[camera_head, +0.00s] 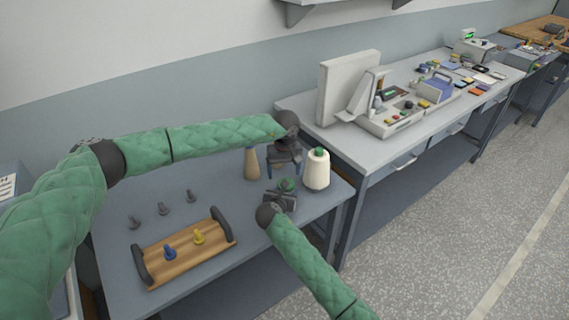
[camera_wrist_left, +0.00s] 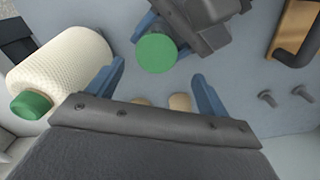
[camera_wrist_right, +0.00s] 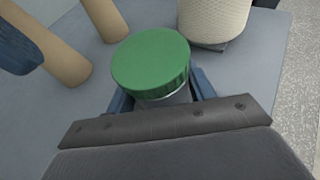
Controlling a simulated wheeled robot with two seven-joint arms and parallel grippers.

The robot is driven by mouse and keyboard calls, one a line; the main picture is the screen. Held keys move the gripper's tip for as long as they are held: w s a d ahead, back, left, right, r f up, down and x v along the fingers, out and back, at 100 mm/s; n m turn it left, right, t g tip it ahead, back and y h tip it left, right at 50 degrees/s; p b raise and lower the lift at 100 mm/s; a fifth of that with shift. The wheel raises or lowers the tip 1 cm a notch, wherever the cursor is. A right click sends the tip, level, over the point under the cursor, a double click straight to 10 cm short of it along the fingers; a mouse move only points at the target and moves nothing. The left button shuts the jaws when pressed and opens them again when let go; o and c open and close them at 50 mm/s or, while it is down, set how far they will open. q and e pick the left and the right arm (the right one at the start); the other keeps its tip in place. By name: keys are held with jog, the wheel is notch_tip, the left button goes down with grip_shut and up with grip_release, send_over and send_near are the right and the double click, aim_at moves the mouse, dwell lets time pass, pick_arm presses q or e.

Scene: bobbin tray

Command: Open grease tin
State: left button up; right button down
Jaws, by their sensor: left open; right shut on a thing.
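The grease tin has a ridged green lid (camera_wrist_right: 152,58) over a silvery body (camera_wrist_right: 166,97). My right gripper (camera_wrist_right: 163,95) is shut on the body, below the lid, and the tin looks upright. The green lid also shows in the head view (camera_head: 287,184) and the left wrist view (camera_wrist_left: 156,53). I cannot tell whether the tin touches the table. My left gripper (camera_head: 284,170) is open and empty above and just behind the tin. In the left wrist view its blue fingers (camera_wrist_left: 157,88) are spread, with the lid ahead of them and not between them.
A white yarn cone (camera_head: 317,172) with a green top stands close right of the tin. Tan cones (camera_head: 252,163) stand to its left. A wooden tray (camera_head: 184,256) with dark handles holds a blue and a yellow piece. Grey pegs (camera_head: 163,209) stand behind the tray.

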pick_arm(q)
jog(key=shift+f, duration=1.55)
grip_shut()
pick_arm(e)
jog(key=shift+c, duration=2.3)
grip_release()
pick_arm(q)
jog(key=shift+r, duration=0.2)
pick_arm(e)
jog(key=shift+s+r, duration=0.1)
